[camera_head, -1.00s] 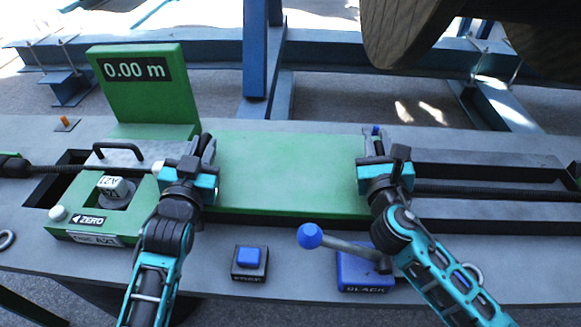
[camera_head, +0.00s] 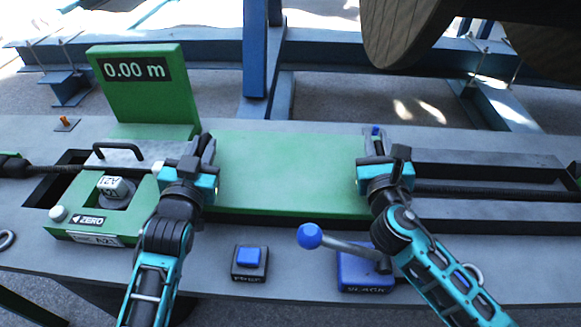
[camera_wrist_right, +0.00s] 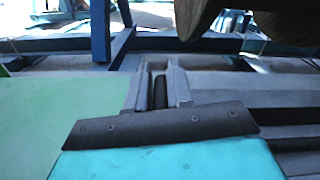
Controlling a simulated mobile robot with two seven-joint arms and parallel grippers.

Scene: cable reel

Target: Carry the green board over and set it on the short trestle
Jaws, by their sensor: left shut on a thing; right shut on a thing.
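The green board (camera_head: 285,172) lies flat and level between my two grippers over the grey bench. My left gripper (camera_head: 207,148) is shut on its left edge. My right gripper (camera_head: 376,146) is shut on its right edge. In the right wrist view the board (camera_wrist_right: 50,112) fills the left side, and the fingers of my right gripper (camera_wrist_right: 160,88) point forward along its edge. The contact between fingers and board is partly hidden by the gripper bodies. I cannot make out a short trestle for certain in these views.
A green meter (camera_head: 140,85) reading 0.00 m stands at the left, with a ZERO button (camera_head: 58,213) below. A blue button (camera_head: 250,258) and a blue-knobbed lever (camera_head: 310,236) marked SLACK are in front. A large wooden reel (camera_head: 410,30) hangs over the back right. A black cable (camera_head: 460,192) runs right.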

